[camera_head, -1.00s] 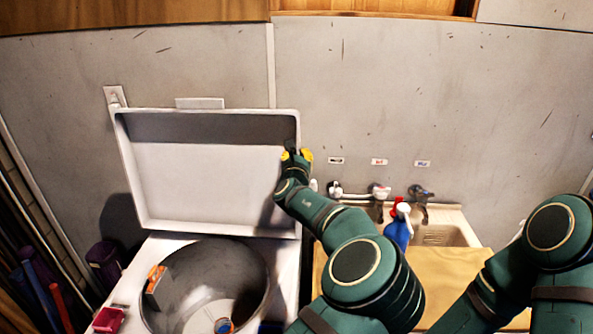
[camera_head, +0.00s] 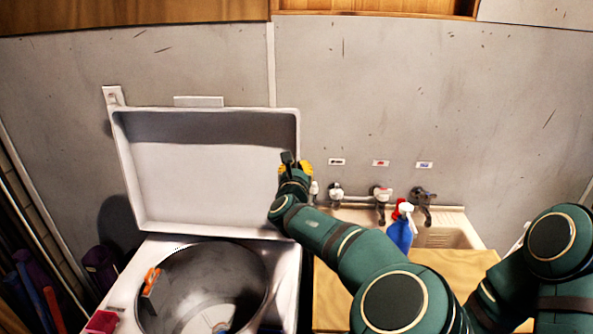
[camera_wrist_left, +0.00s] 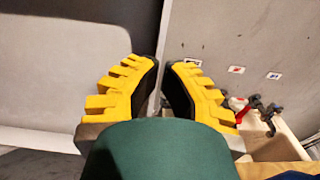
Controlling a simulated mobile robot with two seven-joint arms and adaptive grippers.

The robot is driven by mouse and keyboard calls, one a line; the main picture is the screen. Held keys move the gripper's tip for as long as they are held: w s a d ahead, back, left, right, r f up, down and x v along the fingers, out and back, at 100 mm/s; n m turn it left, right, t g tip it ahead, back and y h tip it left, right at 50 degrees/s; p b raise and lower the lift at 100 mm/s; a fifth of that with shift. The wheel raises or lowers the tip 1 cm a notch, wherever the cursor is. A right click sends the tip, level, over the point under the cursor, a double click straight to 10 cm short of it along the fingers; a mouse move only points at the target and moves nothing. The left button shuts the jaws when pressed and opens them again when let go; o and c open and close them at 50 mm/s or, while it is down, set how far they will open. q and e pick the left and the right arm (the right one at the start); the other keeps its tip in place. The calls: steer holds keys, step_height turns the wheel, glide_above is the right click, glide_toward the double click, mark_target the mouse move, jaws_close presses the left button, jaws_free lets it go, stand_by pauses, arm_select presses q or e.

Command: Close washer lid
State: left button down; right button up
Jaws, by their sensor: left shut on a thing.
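The washer lid (camera_head: 212,180) stands upright and open against the wall behind the washer (camera_head: 289,275). The open drum (camera_head: 250,265) shows below it. My left gripper (camera_head: 293,165) is at the lid's right edge, about midway up.
A sink (camera_head: 445,237) with taps (camera_head: 380,195) stands to the right. A blue spray bottle (camera_head: 401,232) with a red and white top is close beside my left arm. An orange-handled brush (camera_head: 151,281) lies at the drum's left rim. Wooden cabinets (camera_head: 130,14) hang above.

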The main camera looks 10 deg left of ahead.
arm_select(q)
steer(key=s+f+b, duration=0.3)
steer(key=s+b, duration=0.1)
steer(key=s, duration=0.5)
steer(key=shift+d+f, duration=0.25)
stand_by(0.4)
steer(key=shift+c, duration=0.7)
jaws_free()
steer(key=s+r+p, duration=0.1)
steer(key=s+r, duration=0.1)
steer(key=s, duration=0.6)
steer(key=shift+d, duration=0.25)
